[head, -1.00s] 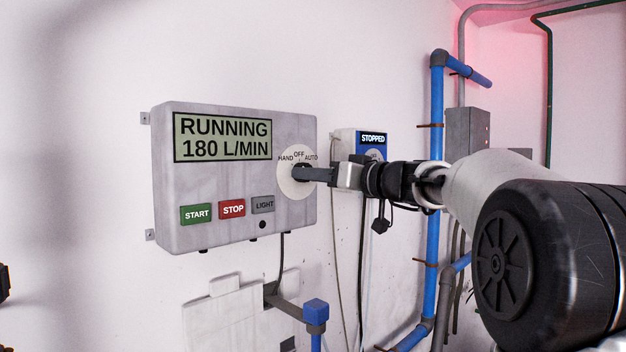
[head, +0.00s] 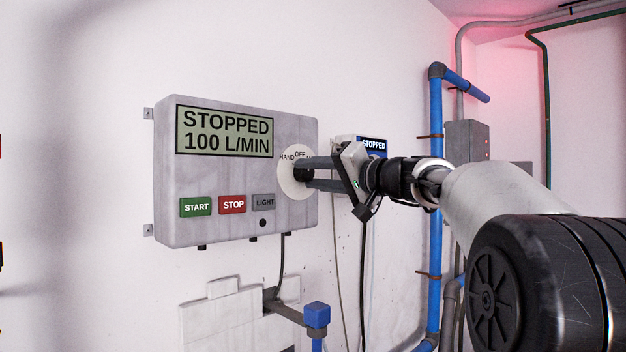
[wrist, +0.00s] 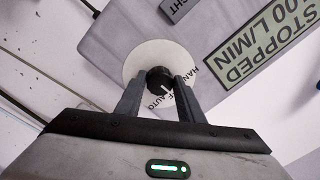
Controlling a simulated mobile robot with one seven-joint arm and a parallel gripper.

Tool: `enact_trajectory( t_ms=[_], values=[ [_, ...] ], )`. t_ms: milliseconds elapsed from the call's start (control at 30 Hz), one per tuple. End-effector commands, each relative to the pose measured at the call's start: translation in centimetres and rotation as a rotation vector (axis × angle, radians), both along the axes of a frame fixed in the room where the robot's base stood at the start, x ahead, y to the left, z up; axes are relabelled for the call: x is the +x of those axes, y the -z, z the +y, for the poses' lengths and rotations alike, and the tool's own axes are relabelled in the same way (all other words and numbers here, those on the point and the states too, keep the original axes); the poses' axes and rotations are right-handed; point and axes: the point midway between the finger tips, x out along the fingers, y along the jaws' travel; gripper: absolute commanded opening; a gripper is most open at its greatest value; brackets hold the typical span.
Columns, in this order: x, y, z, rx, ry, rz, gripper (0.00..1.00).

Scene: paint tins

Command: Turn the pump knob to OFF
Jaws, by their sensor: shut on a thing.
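The pump knob (wrist: 160,77) is a small black knob on a round white dial (head: 294,187) at the right of the grey control box (head: 235,222). The labels HAND, OFF and AUTO are printed around it. My gripper (head: 304,174) comes in from the right with its fingers on either side of the knob, shut on it. In the wrist view, the white mark on the knob points toward the OFF lettering, which is partly hidden. The display (head: 225,131) reads STOPPED, 100 L/MIN.
START (head: 196,207), STOP (head: 232,205) and LIGHT (head: 264,202) buttons sit low on the box. Blue pipes (head: 436,110) run up the wall at the right.

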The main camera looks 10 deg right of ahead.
Motion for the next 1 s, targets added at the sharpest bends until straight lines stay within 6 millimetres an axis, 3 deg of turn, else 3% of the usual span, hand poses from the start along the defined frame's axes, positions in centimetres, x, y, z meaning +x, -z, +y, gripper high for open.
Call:
enact_trajectory(
  t_ms=[667, 700, 800, 1000],
  values=[
    [-0.01, 0.05, 0.01, 0.060, 0.000, 0.041, 0.12],
    [-0.01, 0.04, 0.02, 0.060, 0.000, 0.041, 0.36],
    [-0.01, 0.04, 0.02, 0.059, 0.000, 0.040, 0.53],
    [0.00, 0.01, 0.02, 0.059, 0.000, 0.040, 0.53]
  ],
)
